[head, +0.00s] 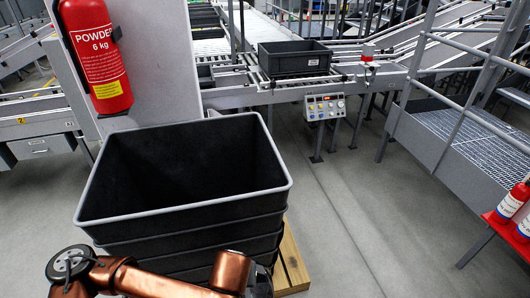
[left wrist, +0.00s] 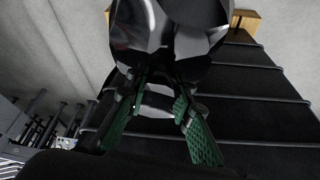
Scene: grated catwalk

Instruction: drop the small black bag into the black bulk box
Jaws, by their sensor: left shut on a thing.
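The black bulk box (head: 190,212) stands open at the top in the middle of the head view. Its inside is dark and looks empty. My left arm reaches in low along the box's near side; its gripper is mostly cut off in the head view. In the left wrist view my left gripper (left wrist: 160,142), with green finger pads, is beside the ridged outer wall of the box. It is shut on a dark mass at the lower edge, which looks like the small black bag (left wrist: 160,169). I cannot make out the bag in the head view. My right gripper is not in view.
The box rests on a wooden pallet (head: 291,262). A red fire extinguisher (head: 95,52) hangs on a grey panel behind it. A dark tote (head: 294,58) sits on the conveyor. Grated steps and railings (head: 470,125) stand at right. Floor right of the box is clear.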

